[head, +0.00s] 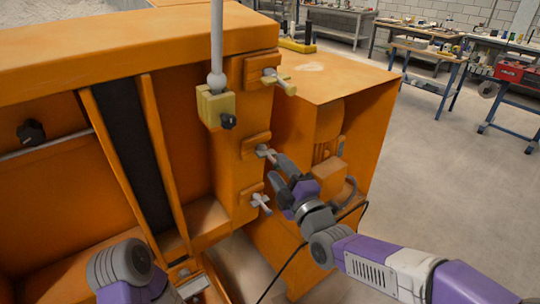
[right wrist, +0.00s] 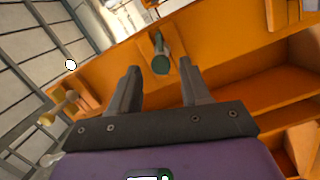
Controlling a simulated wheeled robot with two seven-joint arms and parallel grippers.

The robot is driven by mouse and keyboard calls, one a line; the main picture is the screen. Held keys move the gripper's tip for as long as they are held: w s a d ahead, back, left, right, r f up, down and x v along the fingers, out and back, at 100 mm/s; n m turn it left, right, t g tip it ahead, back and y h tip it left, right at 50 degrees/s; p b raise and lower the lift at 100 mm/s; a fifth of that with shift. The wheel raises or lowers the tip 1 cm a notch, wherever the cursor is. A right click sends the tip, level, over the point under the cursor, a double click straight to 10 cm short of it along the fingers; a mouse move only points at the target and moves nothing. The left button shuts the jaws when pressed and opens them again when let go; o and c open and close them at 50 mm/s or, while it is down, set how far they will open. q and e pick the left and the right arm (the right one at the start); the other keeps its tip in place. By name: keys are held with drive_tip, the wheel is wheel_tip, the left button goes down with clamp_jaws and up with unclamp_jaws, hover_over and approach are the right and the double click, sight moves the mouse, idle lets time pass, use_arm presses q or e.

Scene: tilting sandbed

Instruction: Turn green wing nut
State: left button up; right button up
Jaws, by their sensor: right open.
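The green wing nut shows in the right wrist view (right wrist: 160,64) with its dark green end facing my camera, on an orange block. In the head view I take it to be the middle one of three (head: 264,151) on the orange post; it looks grey-green there. My right gripper (head: 277,172) is at this middle nut. In the right wrist view the two fingers of my right gripper (right wrist: 159,76) are apart, with the nut seen between and just beyond their tips. I cannot tell whether they touch it. My left gripper is not clearly in view.
A yellowish wing nut (head: 279,80) sits above and a pale one (head: 261,203) below on the same post. A yellow clamp block (head: 215,105) with a grey rod stands at upper left. An orange cabinet (head: 340,80) is behind my right gripper. Open floor (head: 440,180) lies right.

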drive_tip(key=x, duration=0.5)
drive_tip(key=shift+w+a, duration=0.1)
drive_tip(key=shift+w, duration=0.25)
drive_tip(key=shift+c, duration=0.3)
clamp_jaws()
drive_tip(key=shift+o, duration=0.3)
unclamp_jaws()
drive_tip(key=v, duration=0.7)
drive_tip(key=shift+s+f, duration=0.1)
drive_tip(key=shift+s, duration=0.2)
